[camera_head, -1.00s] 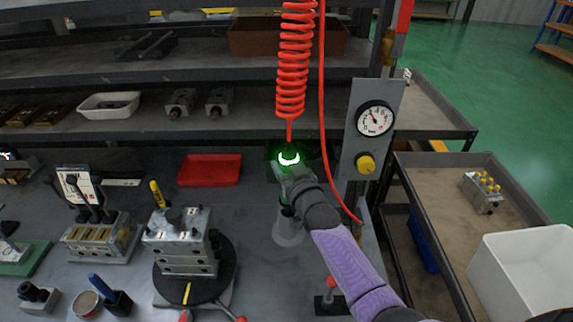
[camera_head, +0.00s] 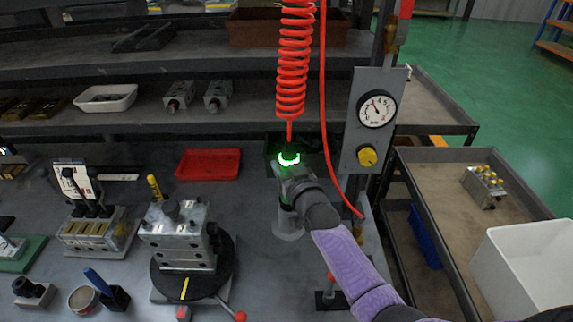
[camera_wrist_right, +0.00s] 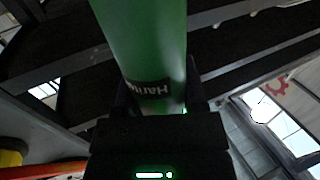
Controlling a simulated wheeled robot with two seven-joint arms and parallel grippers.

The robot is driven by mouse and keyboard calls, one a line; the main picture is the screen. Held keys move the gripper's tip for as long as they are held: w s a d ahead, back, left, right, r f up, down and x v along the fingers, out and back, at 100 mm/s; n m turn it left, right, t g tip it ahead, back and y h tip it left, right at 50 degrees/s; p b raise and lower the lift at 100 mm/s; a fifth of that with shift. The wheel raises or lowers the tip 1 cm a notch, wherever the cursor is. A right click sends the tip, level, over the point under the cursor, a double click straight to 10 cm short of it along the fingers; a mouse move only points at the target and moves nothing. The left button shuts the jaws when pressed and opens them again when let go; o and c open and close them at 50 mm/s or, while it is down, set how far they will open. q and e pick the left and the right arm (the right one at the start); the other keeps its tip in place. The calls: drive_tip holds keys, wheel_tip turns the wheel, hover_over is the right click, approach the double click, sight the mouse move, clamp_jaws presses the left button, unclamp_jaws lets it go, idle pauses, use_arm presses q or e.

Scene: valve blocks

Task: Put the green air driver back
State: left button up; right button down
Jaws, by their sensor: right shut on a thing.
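The green air driver (camera_wrist_right: 150,45) fills the upper middle of the right wrist view, with a dark label on its body. My right gripper (camera_wrist_right: 155,108) is shut on it. In the head view my right gripper (camera_head: 288,170) is below the red coiled hose (camera_head: 292,60), at the back of the bench. There the driver is mostly hidden by the gripper and wrist; a bright green glow shows at the hose's lower end. A pale cylindrical holder (camera_head: 288,222) stands on the bench just below the gripper, partly covered by my arm. My left gripper is not in view.
A gauge panel (camera_head: 372,125) with a yellow knob stands right of the gripper. A red tray (camera_head: 208,164) lies to the left. A valve block (camera_head: 180,235) sits on a round black turntable. A white bin (camera_head: 525,270) and side cart are at the right.

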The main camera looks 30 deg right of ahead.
drive_tip(key=shift+f+b, duration=0.6)
drive_tip(key=shift+f, duration=0.1)
drive_tip(key=shift+c, duration=0.8)
unclamp_jaws()
drive_tip(key=shift+o, duration=0.5)
drive_tip(key=shift+f, duration=0.15)
drive_tip(key=s+p, duration=0.3)
drive_tip(key=s, duration=0.7)
drive_tip(key=shift+a, duration=0.35)
